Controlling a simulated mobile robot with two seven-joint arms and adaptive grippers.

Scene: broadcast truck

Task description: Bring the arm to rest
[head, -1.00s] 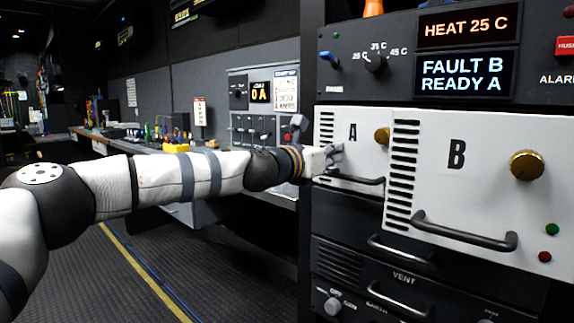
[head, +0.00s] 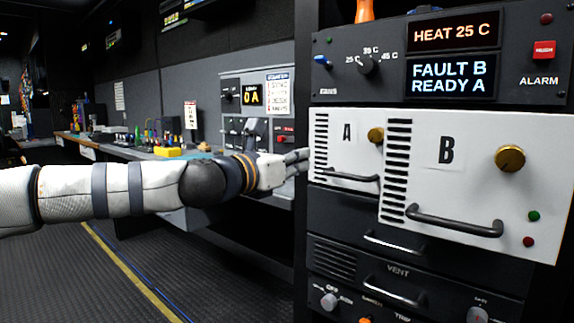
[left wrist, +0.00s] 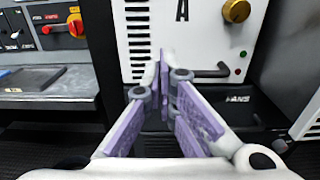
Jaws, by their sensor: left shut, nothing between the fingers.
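My left arm reaches in from the left in the head view, roughly level. Its left gripper (head: 304,158) is shut and empty, with its fingertips at the left edge of the white module A (head: 340,150). The left wrist view shows the shut fingers (left wrist: 165,68) with purple pads, pointing toward module A's front (left wrist: 205,40). Module A's dark handle (left wrist: 205,73) is to the right of the fingertips there. Contact with the module cannot be told. My right gripper is not in view.
White module B (head: 470,195), with a brass knob and dark handle, stands out closer than module A. Above is a control panel with lit displays (head: 452,77) reading HEAT 25 C, FAULT B, READY A. A workbench (head: 130,147) runs along the left wall. The floor (head: 110,285) below my arm looks clear.

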